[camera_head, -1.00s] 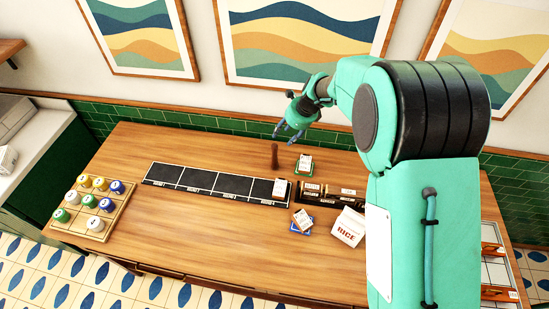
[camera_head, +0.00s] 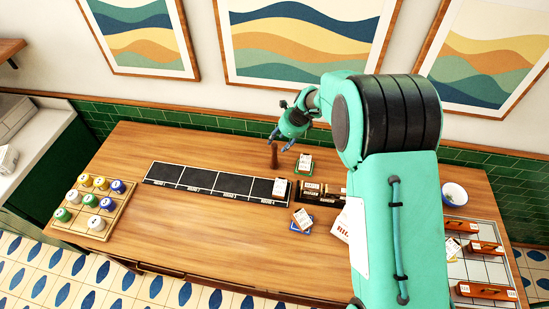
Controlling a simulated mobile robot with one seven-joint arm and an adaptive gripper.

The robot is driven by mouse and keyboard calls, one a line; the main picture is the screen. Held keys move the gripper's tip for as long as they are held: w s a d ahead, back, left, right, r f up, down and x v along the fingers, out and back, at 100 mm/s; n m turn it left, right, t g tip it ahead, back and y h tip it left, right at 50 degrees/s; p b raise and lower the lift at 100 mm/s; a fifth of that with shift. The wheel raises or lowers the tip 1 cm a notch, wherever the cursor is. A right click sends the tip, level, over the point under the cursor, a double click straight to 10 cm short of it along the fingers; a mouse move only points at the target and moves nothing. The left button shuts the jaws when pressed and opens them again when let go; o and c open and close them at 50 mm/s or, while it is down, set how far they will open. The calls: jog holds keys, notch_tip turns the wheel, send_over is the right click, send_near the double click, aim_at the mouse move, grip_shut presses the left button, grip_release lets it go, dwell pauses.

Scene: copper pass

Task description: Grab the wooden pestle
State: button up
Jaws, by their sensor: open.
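The wooden pestle (camera_head: 274,157) is a dark brown, slim piece standing upright on the table, just behind the right end of the black strip. My gripper (camera_head: 281,143) is above and slightly right of the pestle's top, with its fingers pointing down and apart. The fingertips look close to the pestle's top, but I cannot tell whether they touch it. The gripper holds nothing that I can see.
A black strip of panels (camera_head: 200,181) lies left of the pestle. A green-based card stack (camera_head: 304,163) is close on its right. A wooden board with several jars (camera_head: 118,212) is at left.

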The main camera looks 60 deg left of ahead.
aim_at(276, 145)
jog(key=shift+x, duration=0.9)
jog(key=shift+f, duration=0.1)
jog(key=shift+p+x, duration=0.55)
jog(key=shift+x, duration=1.9)
jog(key=shift+a, duration=0.1)
grip_shut()
